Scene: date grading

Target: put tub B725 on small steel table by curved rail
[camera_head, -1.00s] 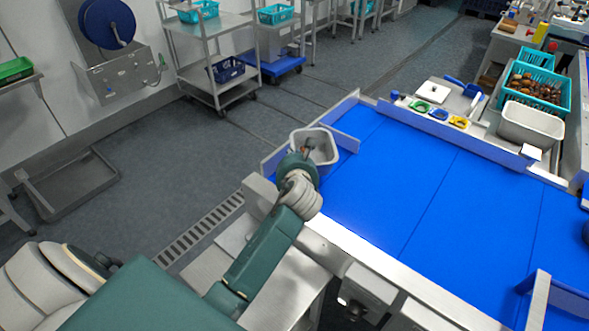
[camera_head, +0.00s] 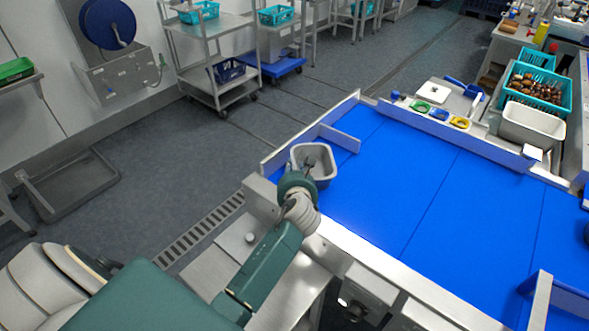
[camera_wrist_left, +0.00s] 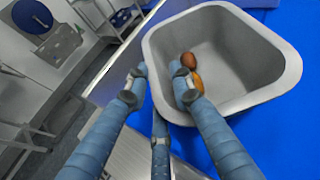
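A grey tub (camera_head: 327,178) is over the near-left corner of the blue belt, beside the belt's side wall. In the left wrist view the tub (camera_wrist_left: 245,60) holds a couple of brown dates by its near wall. No label can be read. My left gripper (camera_head: 309,163) is at the tub's near-left wall. In the wrist view its fingers (camera_wrist_left: 158,78) straddle that wall, one inside and one outside, and seem closed on it. I cannot tell whether the tub touches the belt. A steel surface (camera_head: 205,270) lies under my left forearm; no curved rail is clear. My right gripper is not in view.
The blue belt (camera_head: 400,190) is mostly bare, edged by metal guides. A white tub (camera_head: 533,124) and a teal crate of dates (camera_head: 540,90) stand at the far right. A steel cart (camera_head: 215,85) stands behind. Floor at left is open beside a drain grate.

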